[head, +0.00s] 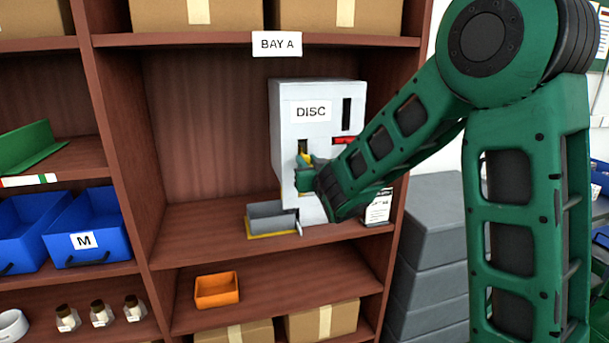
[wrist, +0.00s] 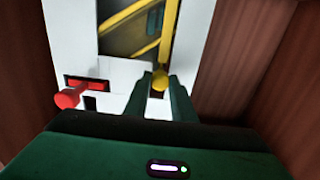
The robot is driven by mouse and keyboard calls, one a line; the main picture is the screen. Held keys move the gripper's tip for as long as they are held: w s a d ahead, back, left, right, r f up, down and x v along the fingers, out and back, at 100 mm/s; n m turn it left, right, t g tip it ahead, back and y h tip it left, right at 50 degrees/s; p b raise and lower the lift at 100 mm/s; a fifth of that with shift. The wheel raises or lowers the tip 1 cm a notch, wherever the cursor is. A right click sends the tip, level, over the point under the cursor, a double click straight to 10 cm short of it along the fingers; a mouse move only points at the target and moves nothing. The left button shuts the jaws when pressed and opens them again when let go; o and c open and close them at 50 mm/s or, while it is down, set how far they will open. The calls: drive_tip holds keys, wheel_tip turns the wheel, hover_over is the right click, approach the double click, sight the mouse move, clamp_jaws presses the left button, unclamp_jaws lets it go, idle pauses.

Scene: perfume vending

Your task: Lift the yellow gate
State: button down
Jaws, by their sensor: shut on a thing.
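The yellow gate (wrist: 167,35) is on the front of a white dispenser marked DISC (head: 310,90). In the wrist view a yellow bar ends in a round knob (wrist: 160,81) between the two green fingertips. My gripper (wrist: 160,88) is shut on this knob. In the head view a small patch of the yellow gate (head: 304,158) shows just above my gripper (head: 304,178); my wrist hides much of the dispenser's lower front. A dark opening with slanted yellow parts (wrist: 130,28) lies beside the bar in the wrist view.
A red lever (wrist: 68,98) sticks out of the dispenser near my gripper. A grey tray with a yellow base edge (head: 270,218) sits below on the shelf. Wooden shelf walls flank the dispenser. An orange bin (head: 217,290) and blue bins (head: 85,230) stand on other shelves.

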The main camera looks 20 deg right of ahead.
wheel_tip(320, 180, up, 3)
drive_tip(key=shift+d+r, duration=0.1)
drive_tip(key=c, duration=1.5)
unclamp_jaws()
drive_tip(key=s, duration=1)
drive_tip(key=shift+s, duration=0.4)
